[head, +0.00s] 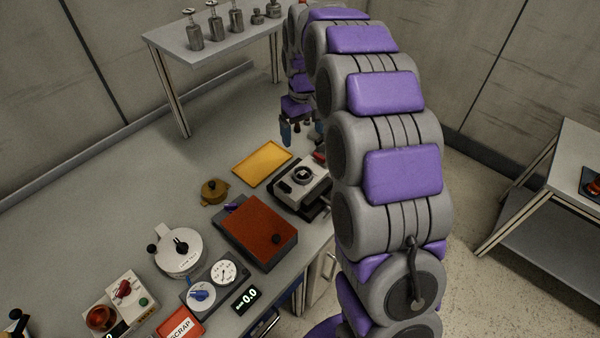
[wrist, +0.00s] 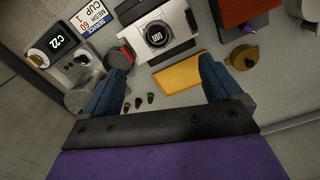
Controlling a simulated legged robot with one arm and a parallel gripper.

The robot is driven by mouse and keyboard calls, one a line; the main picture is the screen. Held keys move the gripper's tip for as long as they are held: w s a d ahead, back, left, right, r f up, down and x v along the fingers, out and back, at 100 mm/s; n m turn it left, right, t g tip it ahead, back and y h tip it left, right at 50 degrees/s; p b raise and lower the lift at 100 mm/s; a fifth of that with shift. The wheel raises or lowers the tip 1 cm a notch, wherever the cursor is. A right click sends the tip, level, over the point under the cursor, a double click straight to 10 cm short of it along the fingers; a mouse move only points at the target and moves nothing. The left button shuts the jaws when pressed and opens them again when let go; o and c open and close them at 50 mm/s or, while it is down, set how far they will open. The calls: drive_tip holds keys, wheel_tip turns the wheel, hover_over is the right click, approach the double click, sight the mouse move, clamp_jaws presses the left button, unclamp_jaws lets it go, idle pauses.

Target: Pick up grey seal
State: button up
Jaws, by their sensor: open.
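No part can be clearly told as the grey seal. Three small dark pieces (wrist: 138,103) stand in a row on the bench in the wrist view, between my fingers and nearer the left one; they are too small to tell apart. My gripper (wrist: 162,67) is open, with two blue fingers wide apart and nothing held between them. In the head view my gripper (head: 302,134) hangs over the bench beyond the yellow tray, partly hidden by my own arm.
A yellow tray (wrist: 180,77) lies near the right finger. A white-and-black device (wrist: 150,35) with a round dial, a red-and-dark round part (wrist: 118,57) and a display unit (wrist: 60,55) stand nearby. A brass pot (head: 213,191) and red-brown box (head: 258,232) stand on the bench.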

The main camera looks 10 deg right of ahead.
drive_tip(key=d, duration=0.1)
drive_tip(key=b, duration=0.2)
hover_over(301, 172)
drive_tip(key=f, duration=0.6)
drive_tip(key=s+f, duration=0.1)
drive_tip(key=f, duration=0.2)
drive_tip(key=shift+a+f, duration=0.1)
drive_tip(key=shift+f, duration=0.2)
drive_tip(key=f, duration=0.1)
drive_tip(key=f+b, duration=0.1)
drive_tip(key=shift+d+f, duration=0.3)
drive_tip(key=shift+d, duration=0.05)
drive_tip(key=shift+w+d+f, duration=0.1)
drive_tip(key=shift+d+f, duration=0.3)
drive_tip(key=shift+f, duration=0.35)
drive_tip(key=f, duration=0.1)
drive_tip(key=f+b, duration=0.1)
drive_tip(key=a+f, duration=0.1)
drive_tip(key=f, duration=0.1)
drive_tip(key=shift+w+a+b, duration=0.1)
drive_tip(key=shift+w+b, duration=0.2)
drive_tip(key=shift+b, duration=0.1)
drive_tip(key=shift+d, duration=0.25)
drive_tip(key=shift+c, duration=0.4)
drive_tip(key=shift+d, duration=0.15)
drive_tip(key=c, duration=0.3)
drive_tip(key=shift+a, duration=0.2)
drive_tip(key=c, duration=0.6)
drive_tip(key=shift+c, duration=0.7)
drive_tip(key=shift+r, duration=0.15)
